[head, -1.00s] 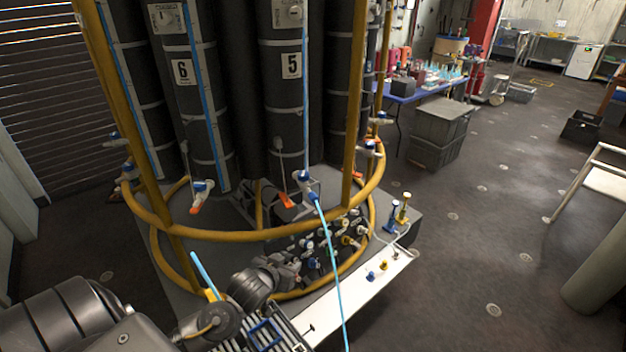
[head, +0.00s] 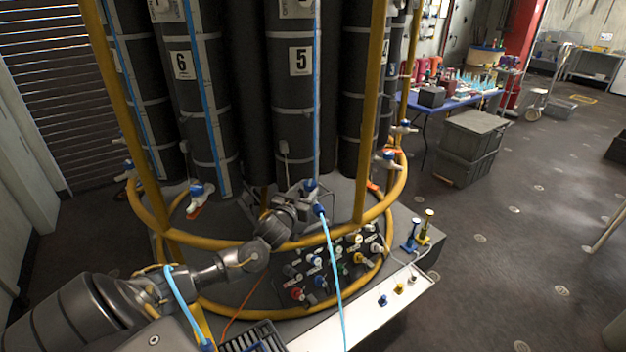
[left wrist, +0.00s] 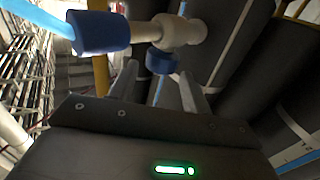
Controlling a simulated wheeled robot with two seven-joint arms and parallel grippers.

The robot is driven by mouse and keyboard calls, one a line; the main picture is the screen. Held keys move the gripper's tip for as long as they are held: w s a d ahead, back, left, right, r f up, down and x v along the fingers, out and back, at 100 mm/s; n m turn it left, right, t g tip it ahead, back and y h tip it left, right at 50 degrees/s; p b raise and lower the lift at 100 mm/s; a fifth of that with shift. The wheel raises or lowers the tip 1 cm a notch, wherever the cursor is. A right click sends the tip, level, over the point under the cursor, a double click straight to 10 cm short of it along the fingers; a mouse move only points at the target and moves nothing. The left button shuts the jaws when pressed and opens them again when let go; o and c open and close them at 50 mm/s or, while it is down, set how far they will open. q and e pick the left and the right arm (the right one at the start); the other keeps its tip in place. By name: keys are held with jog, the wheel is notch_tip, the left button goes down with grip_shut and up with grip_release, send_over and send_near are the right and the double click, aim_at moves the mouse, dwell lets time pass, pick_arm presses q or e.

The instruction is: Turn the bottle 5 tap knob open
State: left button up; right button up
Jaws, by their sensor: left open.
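Bottle 5 (head: 293,110) is a dark grey upright cylinder with a white "5" label in the head view. Its tap (head: 310,187) sits low at the front, with a blue collar and a light blue hose leaving downward. My left gripper (head: 296,194) is at this tap, just left of the hose. In the left wrist view the tap body (left wrist: 180,30) is pale with blue fittings, beyond and above my fingers. My left gripper (left wrist: 157,82) is open there, its two fingers apart. The orange knob of this tap is hidden; I cannot tell whether the fingers touch it.
A yellow ring rail (head: 215,243) and upright yellow posts surround the bottles close to my left arm. A panel of coloured valves (head: 330,265) lies below the tap. Bottle 6 (head: 188,105) stands to the left. Open floor lies to the right.

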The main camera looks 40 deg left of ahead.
aim_at(313, 180)
pick_arm(q)
jog(key=p+x, duration=0.1)
jog(key=x, duration=0.3)
jog(key=shift+w+a, duration=0.15)
jog(key=shift+w, duration=0.25)
jog(key=shift+w+a, duration=0.15)
jog(key=shift+w, duration=0.25)
jog(key=shift+w+a, duration=0.15)
jog(key=shift+w, duration=0.5)
pick_arm(e)
jog(key=shift+w+r, duration=0.85)
jog(key=shift+w, duration=0.05)
jog(key=shift+s, duration=0.15)
